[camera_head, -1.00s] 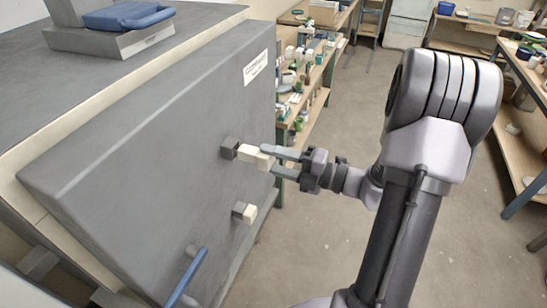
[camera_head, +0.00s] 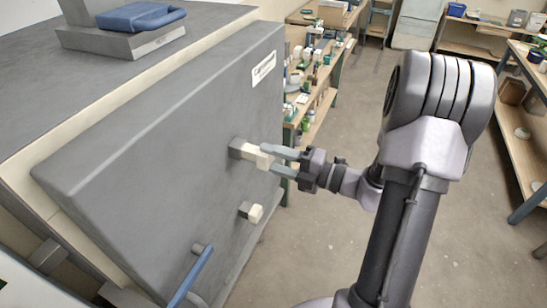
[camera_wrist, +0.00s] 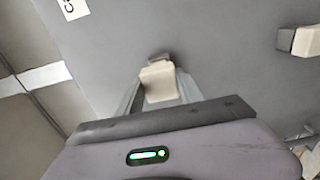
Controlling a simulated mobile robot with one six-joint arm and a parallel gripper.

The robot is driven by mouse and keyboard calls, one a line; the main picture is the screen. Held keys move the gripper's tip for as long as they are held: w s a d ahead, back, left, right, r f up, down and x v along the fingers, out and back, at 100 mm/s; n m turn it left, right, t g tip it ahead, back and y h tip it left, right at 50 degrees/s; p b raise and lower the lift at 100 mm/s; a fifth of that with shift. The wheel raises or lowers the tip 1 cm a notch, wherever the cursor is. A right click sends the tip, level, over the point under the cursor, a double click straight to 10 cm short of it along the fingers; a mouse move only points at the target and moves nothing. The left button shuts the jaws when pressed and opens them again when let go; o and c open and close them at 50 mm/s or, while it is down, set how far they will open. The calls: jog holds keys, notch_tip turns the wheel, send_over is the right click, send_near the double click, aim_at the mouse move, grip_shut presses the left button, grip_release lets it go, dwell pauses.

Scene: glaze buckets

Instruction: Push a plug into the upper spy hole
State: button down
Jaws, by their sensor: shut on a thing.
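The kiln door (camera_head: 150,150) is a large grey slab at the left. Its upper spy hole has a short grey square collar (camera_head: 236,147). My gripper (camera_head: 268,159) is shut on a cream plug (camera_head: 262,160), which points at this collar. The plug's inner end meets or enters the collar mouth; how deep is hidden. In the wrist view the plug (camera_wrist: 158,82) sits between my fingers, in front of the collar (camera_wrist: 158,57). The lower spy hole's collar (camera_head: 244,208) holds another cream plug (camera_head: 255,213), also seen in the wrist view (camera_wrist: 306,41).
A blue door handle (camera_head: 190,277) sticks out below the lower hole. A white label (camera_head: 263,66) is on the door's upper right. A shelf bench (camera_head: 320,75) with small pots stands behind my gripper. The floor (camera_head: 310,235) to the right is clear.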

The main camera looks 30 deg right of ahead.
aim_at(256, 154)
jog(key=shift+w+a, duration=0.1)
jog(key=shift+p+x, duration=0.45)
jog(key=shift+x, duration=0.4)
jog(key=shift+w+a, duration=0.1)
jog(key=shift+w+a+p, duration=0.3)
jog(key=shift+w+p, duration=0.1)
jog(key=shift+w, duration=0.05)
jog(key=shift+w+a, duration=0.1)
dwell(0.3)
jog(key=shift+w+a+p, duration=0.2)
jog(key=shift+w+p, duration=0.05)
jog(key=shift+p, duration=0.1)
jog(key=shift+c, duration=2.3)
grip_release()
